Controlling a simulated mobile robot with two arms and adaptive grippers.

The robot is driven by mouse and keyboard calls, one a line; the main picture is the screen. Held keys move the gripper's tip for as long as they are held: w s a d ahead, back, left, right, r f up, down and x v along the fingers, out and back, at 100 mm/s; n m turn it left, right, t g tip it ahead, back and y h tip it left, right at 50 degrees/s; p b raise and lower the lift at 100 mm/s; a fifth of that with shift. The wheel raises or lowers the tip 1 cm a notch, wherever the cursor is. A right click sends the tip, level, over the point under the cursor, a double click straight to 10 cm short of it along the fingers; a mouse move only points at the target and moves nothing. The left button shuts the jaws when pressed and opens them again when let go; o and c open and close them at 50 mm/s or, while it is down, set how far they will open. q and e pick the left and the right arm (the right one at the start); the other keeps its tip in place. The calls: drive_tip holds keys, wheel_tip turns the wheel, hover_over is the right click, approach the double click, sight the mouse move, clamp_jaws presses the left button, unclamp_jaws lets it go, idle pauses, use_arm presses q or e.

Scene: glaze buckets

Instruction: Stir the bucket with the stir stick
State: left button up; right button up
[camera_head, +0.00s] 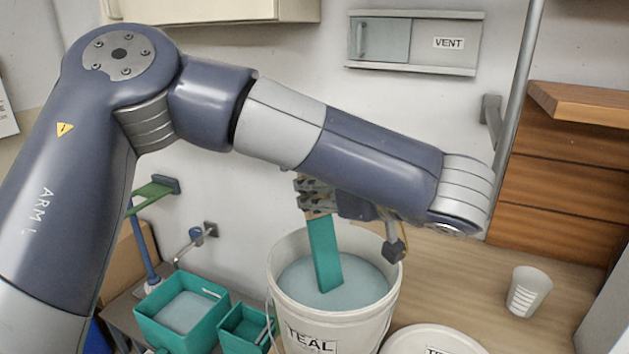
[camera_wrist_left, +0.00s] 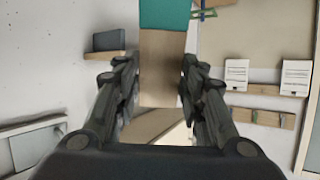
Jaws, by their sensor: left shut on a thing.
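The bucket (camera_head: 278,285) is white, labelled TEAL, and stands upright on the counter with pale blue-grey glaze (camera_head: 362,284) inside. My left gripper (camera_head: 317,203) is above the bucket's mouth, shut on the stir stick (camera_head: 325,262). The stick is flat, wooden at the grip and teal below, and tilts slightly. Its lower end is inside the bucket at the glaze surface; how deep it dips I cannot tell. In the left wrist view the stick (camera_wrist_left: 163,60) runs between the two fingers (camera_wrist_left: 160,85), teal end at the top. My right gripper is not in view.
A white lid (camera_head: 430,341) lies in front of the bucket at the right. A cup (camera_head: 528,290) stands farther right. Teal tubs (camera_head: 150,325) sit at the left. Wooden boards (camera_head: 562,175) are at the right wall. The counter (camera_head: 455,285) between bucket and cup is clear.

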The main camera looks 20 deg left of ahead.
sight(322, 223)
use_arm(q)
drive_tip(key=shift+s+d+f+b, duration=0.25)
drive_tip(key=shift+f+b, duration=0.2)
drive_tip(key=shift+f, duration=0.4)
drive_tip(key=shift+s+d+f+b, duration=0.3)
drive_tip(key=shift+f+b, duration=0.15)
drive_tip(key=shift+f, duration=0.45)
drive_tip(key=shift+s+d+f+b, duration=0.25)
drive_tip(key=shift+f+b, duration=0.2)
drive_tip(key=shift+f, duration=0.4)
